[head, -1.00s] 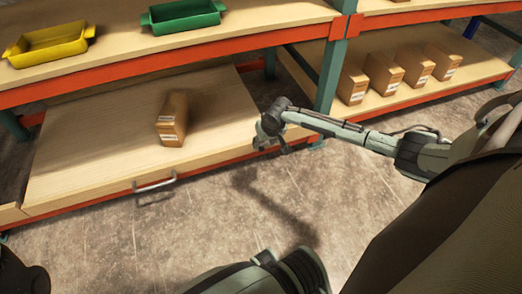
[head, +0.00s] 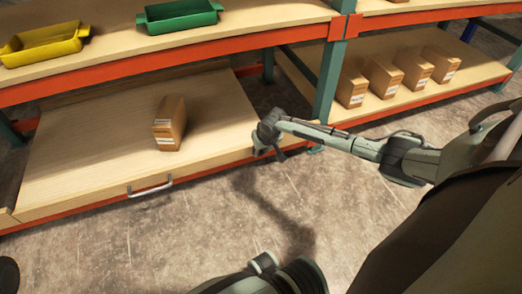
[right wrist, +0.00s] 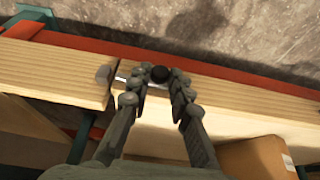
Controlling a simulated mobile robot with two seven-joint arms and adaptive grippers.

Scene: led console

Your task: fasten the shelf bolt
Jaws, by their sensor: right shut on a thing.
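The shelf bolt (right wrist: 158,74) shows in the right wrist view as a round black knob by a short silvery rod. The rod lies on the wooden edge near a dark grey fitting (right wrist: 104,73). My right gripper (right wrist: 160,79) is shut on the bolt, its fingertips on both sides of the knob. In the head view my right gripper (head: 265,146) is at the right front corner of the wooden shelf (head: 80,165); the bolt is hidden there.
A cardboard box (head: 170,123) stands on the shelf, and a metal handle (head: 150,187) is on its front edge. Yellow (head: 45,45) and green (head: 180,17) trays stand above. A green upright (head: 328,80) is right of my gripper. Floor in front is clear.

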